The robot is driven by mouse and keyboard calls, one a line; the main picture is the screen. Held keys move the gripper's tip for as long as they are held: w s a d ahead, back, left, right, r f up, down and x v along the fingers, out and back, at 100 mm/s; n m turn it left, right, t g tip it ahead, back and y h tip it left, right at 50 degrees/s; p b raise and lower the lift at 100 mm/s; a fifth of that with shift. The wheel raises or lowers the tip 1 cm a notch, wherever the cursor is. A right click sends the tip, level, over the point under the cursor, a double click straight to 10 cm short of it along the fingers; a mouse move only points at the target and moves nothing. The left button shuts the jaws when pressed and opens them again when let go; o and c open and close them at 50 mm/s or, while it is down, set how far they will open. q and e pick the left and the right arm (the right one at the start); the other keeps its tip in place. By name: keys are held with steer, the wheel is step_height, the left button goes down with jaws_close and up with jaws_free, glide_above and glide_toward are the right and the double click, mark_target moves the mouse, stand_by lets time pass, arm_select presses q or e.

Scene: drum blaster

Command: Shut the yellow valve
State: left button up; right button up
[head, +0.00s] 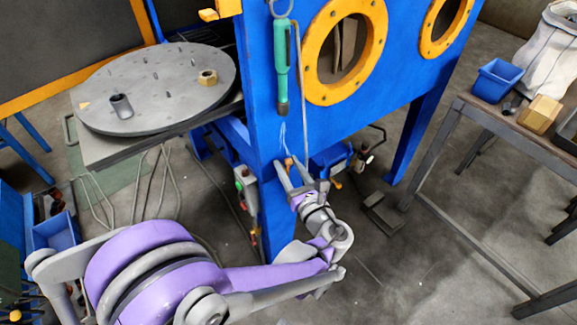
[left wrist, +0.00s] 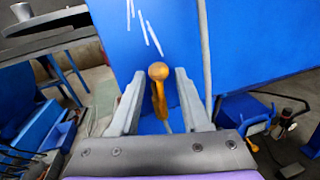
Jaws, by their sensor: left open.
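The yellow valve handle (left wrist: 158,78) shows in the left wrist view as an orange-yellow lever with a round knob, in front of the blue cabinet wall. It lies between the two fingers of my left gripper (left wrist: 160,100), which is open, with a gap on each side of the lever. In the head view the small orange valve (head: 289,163) shows at the tips of my left gripper (head: 292,175), low on the blue cabinet's corner. The valve's lower part is hidden by the gripper. My right gripper is not in view.
The blue cabinet (head: 350,115) with orange-ringed ports stands close ahead. A green-handled tool (head: 281,65) hangs above the valve, and a grey hose (left wrist: 205,60) runs beside my gripper. A round turntable (head: 150,95) is at left, a workbench (head: 480,108) at right. A foot pedal (head: 383,213) is on the floor.

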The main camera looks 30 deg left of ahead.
arm_select(q)
steer(key=shift+a, duration=0.1)
jaws_close()
steer(key=shift+w+r, duration=0.1)
stand_by(1.3)
